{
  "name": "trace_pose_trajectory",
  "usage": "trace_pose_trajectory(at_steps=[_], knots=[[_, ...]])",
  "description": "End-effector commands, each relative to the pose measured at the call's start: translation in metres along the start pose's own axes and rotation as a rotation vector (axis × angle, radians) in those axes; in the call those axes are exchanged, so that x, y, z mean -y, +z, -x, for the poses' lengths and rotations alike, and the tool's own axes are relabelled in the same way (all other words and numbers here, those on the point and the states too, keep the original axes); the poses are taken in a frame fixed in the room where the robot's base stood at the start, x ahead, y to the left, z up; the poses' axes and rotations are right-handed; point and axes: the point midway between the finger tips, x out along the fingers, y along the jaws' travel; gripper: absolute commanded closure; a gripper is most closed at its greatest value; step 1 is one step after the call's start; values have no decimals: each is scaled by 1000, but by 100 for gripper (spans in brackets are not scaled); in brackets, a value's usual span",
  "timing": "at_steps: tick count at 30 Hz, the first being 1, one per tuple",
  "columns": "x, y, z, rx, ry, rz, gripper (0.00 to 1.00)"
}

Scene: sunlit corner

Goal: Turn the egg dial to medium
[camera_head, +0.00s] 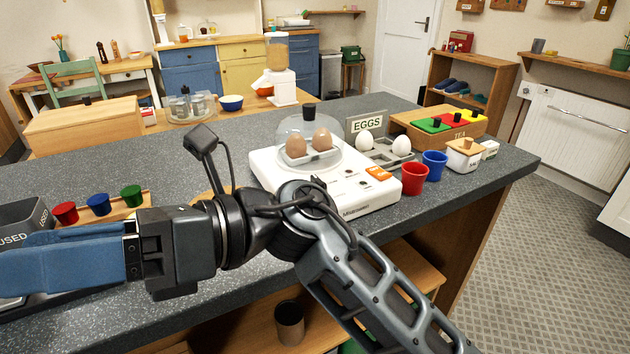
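The egg cooker (366,200) is a white box on the grey counter, with a clear dome (297,128) over two brown eggs (309,142). Its front panel shows small dark controls, and an orange label (378,173) lies at its right. My arm crosses in front of the cooker's left and front, hiding part of the panel. I cannot make out the egg dial or its setting. My gripper (20,265), with blue fingers, points left, well away from the cooker, above the counter's left end. Its tips reach the left picture edge, so its opening is unclear.
A red cup (414,178) and a blue cup (434,165) stand right of the cooker. Behind them are white eggs in a grey tray (381,152) and a wooden tea box (437,138). Red, blue and green pods (98,204) and a dark "USED" bin (28,215) are near my gripper.

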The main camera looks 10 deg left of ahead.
Motion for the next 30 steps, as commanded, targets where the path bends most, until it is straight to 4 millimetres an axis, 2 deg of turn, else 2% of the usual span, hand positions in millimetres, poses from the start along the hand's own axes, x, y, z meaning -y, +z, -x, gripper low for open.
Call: trace_pose_trajectory(at_steps=[5, 8, 14, 17, 22, 27, 30], knots=[[31, -15, 13, -325, -64, 127, 39], [47, -21, 30, -506, -102, 187, 39], [77, -19, 85, -872, -186, 280, 39], [88, -8, 121, -1057, -235, 312, 39], [96, 26, 190, -1367, -329, 336, 39], [88, 70, 249, -1620, -417, 325, 39], [80, 91, 272, -1715, -454, 311, 39]])
